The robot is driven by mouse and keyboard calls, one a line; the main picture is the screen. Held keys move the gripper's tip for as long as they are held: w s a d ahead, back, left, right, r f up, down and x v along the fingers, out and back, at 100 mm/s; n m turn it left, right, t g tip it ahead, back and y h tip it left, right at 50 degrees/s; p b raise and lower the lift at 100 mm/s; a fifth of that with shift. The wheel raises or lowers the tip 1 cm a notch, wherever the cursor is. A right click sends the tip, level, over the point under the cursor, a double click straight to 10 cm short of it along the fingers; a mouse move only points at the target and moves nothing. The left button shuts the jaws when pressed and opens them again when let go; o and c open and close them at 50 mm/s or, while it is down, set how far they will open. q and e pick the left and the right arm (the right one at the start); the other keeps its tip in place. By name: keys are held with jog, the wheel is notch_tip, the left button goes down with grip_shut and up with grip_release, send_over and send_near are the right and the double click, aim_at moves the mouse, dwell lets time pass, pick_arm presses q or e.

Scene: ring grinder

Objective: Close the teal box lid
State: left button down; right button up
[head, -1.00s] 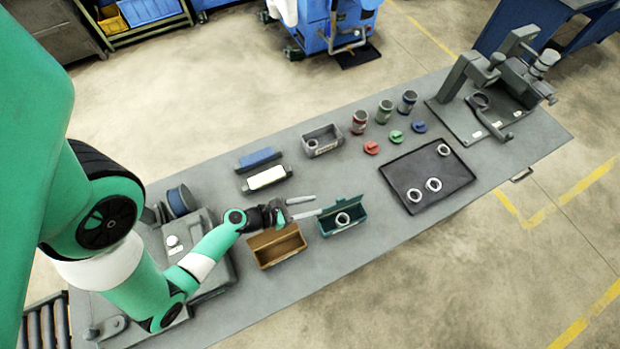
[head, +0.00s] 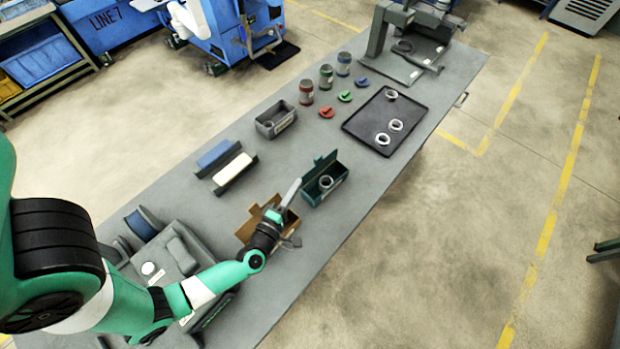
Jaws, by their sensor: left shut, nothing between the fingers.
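The teal box (head: 331,188) stands on the grey bench with a metal ring (head: 326,182) inside. Its lid (head: 318,169) is open, standing up along the far-left side of the box. My left gripper (head: 296,184) is over the brown box, its fingers together and empty. The fingertips point toward the teal box, just left of its open lid; I see no clear contact. My right gripper is not in view.
The open brown box (head: 245,231) lies under my left gripper and is partly hidden by it. A grey bin (head: 275,121) stands behind. A black tray (head: 360,126) with several rings is to the right. The bench between teal box and tray is clear.

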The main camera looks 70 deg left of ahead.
aim_at(318, 165)
pick_arm(q)
jog(key=a+b+x, duration=0.1)
jog(key=x, duration=0.9)
jog(key=shift+s+y, duration=0.2)
jog(key=shift+y, duration=0.1)
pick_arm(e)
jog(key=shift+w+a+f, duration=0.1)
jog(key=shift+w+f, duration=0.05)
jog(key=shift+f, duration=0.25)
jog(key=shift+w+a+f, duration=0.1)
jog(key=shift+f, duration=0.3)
pick_arm(q)
jog(key=shift+f+b, duration=0.15)
jog(key=shift+b, duration=0.15)
